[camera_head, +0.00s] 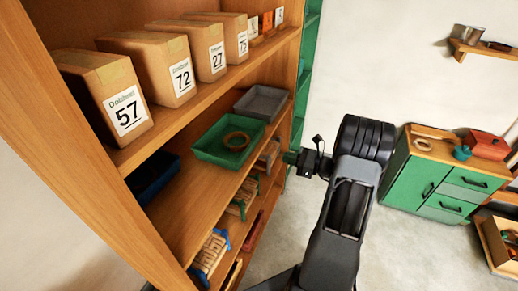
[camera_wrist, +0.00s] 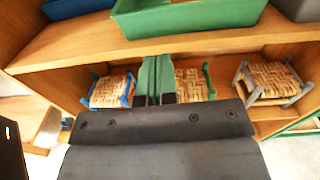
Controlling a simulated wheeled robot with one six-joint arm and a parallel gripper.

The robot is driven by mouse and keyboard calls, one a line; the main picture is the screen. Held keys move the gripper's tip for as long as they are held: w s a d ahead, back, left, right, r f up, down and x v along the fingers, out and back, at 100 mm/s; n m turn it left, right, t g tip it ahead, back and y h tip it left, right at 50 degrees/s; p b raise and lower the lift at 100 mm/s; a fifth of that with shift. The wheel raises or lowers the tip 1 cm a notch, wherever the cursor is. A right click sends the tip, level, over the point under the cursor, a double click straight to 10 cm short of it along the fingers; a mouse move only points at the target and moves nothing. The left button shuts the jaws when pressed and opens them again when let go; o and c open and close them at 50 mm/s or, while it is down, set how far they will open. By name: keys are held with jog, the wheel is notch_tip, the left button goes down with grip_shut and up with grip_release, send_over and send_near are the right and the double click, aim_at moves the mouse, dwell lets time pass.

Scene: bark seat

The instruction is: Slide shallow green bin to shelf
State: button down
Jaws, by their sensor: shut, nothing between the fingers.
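A grey bin (camera_head: 262,103) stands behind the green one and a dark blue bin (camera_head: 152,178) stands left. Numbered boxes (camera_head: 155,65) fill the top shelf. Small woven stools (camera_wrist: 270,80) stand below. A green cabinet (camera_head: 440,175) is at right; floor between is clear.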

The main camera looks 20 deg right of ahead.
jog(key=p, duration=0.3)
send_near(250, 146)
jog(key=x, duration=0.7)
jog(key=shift+a+r, duration=0.15)
jog(key=shift+a, duration=0.25)
jog(key=shift+m+t, duration=0.3)
